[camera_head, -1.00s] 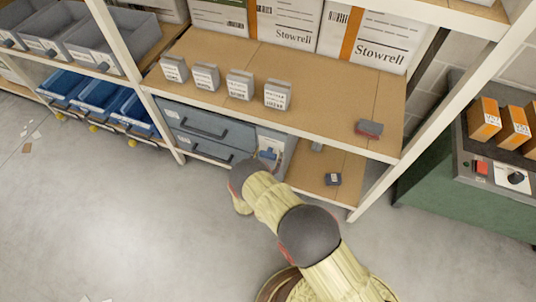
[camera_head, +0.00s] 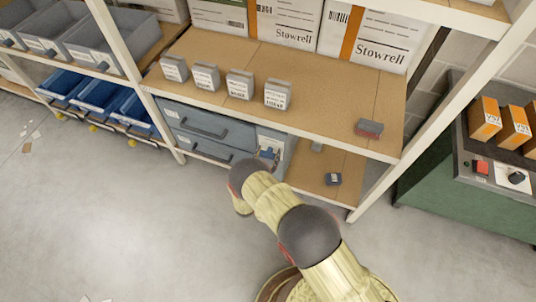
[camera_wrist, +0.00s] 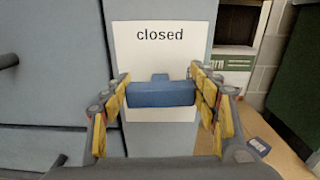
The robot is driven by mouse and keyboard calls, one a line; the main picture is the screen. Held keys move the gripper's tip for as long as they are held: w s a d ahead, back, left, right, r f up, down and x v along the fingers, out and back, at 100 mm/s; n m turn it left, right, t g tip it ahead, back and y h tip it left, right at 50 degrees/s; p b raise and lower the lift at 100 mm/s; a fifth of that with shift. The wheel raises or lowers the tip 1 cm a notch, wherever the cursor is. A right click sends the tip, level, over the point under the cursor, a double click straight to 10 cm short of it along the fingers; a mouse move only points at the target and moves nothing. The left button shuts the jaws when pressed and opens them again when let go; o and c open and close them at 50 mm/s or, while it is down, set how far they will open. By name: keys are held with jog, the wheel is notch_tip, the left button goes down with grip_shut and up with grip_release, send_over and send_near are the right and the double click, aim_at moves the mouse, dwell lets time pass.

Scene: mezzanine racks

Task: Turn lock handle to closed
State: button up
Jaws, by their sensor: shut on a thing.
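The blue lock handle (camera_wrist: 160,95) lies level across the wrist view, in front of a white plate (camera_wrist: 162,60) that reads "closed" above it. My gripper (camera_wrist: 162,90) has its yellow-padded fingers at the handle's left and right ends and is shut on it. In the head view, the handle (camera_head: 268,153) is a small blue spot on the pale panel at the right end of the blue-grey drawer cabinet (camera_head: 213,128). My arm hides much of the area just below it, and the gripper is hard to make out there.
A shelf (camera_head: 330,105) with several small grey boxes and a red-grey block (camera_head: 369,128) lies above the cabinet. A dark small box (camera_head: 333,179) sits on the lower board to the right. A rack post (camera_head: 375,190) and green bench (camera_head: 460,205) stand further right. Floor at left is open.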

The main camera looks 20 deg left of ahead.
jog(key=n, duration=0.1)
jog(key=n+b, duration=0.1)
jog(key=n, duration=0.1)
jog(key=n+b, duration=0.1)
jog(key=shift+a+f+n, duration=0.15)
jog(key=shift+a+n, duration=0.1)
jog(key=shift+n, duration=0.05)
jog(key=n+b, duration=0.2)
jog(key=n, duration=0.2)
jog(key=shift+a+f, duration=0.1)
jog(key=shift+a, duration=0.1)
jog(key=n, duration=0.2)
jog(key=n+b, duration=0.1)
jog(key=n, duration=0.2)
jog(key=shift+w+a+f, duration=0.1)
jog(key=shift+f, duration=0.05)
jog(key=shift+f+n+b, duration=0.15)
jog(key=shift+n+b, duration=0.3)
jog(key=shift+n, duration=1.45)
jog(key=o, duration=1.2)
